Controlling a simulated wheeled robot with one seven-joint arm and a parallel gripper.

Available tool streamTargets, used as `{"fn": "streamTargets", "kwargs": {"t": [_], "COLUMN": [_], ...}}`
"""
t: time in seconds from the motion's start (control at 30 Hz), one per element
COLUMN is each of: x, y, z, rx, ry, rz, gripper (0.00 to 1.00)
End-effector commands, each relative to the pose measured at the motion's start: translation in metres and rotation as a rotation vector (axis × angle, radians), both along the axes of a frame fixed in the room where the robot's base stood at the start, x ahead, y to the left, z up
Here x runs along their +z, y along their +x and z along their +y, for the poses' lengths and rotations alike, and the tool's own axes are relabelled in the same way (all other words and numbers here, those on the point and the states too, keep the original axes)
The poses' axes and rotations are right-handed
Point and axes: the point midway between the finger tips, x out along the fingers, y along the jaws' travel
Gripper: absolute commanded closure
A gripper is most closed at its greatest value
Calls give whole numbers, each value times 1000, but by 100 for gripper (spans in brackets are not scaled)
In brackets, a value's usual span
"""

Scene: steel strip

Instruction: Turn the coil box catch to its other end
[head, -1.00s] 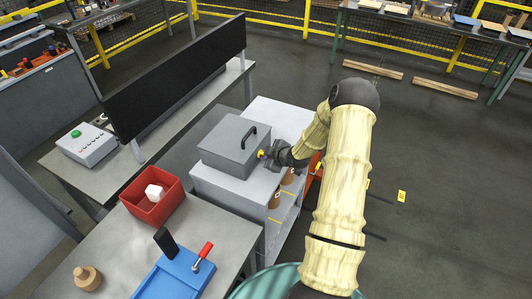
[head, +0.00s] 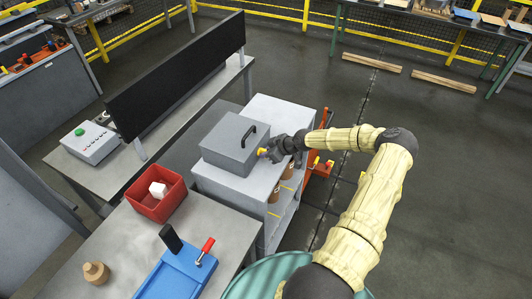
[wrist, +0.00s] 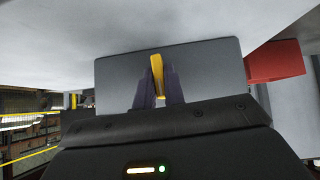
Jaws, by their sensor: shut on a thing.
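The coil box (head: 238,142) is a grey lidded box with a black handle on its lid. It stands on a light grey shelf unit. The catch is a small yellow piece (head: 262,152) on the box's right side; in the wrist view the yellow catch (wrist: 157,78) stands between my fingers, slightly tilted, in front of the grey box side (wrist: 208,68). My gripper (wrist: 158,92) is shut on the catch; in the head view my gripper (head: 272,149) meets the box from the right. The catch's base is partly hidden by the fingers.
A red bin (head: 157,196) with a white block, a blue fixture (head: 176,272) with a red-handled clamp and a wooden knob (head: 96,273) are on the front bench. A black panel (head: 178,75) stands behind the box. An orange-red object (head: 319,164) stands right of the shelf unit.

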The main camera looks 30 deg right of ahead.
Motion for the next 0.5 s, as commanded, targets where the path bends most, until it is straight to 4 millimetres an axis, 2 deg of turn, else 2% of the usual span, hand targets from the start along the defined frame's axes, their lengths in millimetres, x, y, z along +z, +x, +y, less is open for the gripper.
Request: {"fn": "streamTargets", "kwargs": {"t": [0.5], "x": [0], "y": [1], "z": [-1], "rx": [-1], "ry": [65], "rz": [50], "gripper": [100]}}
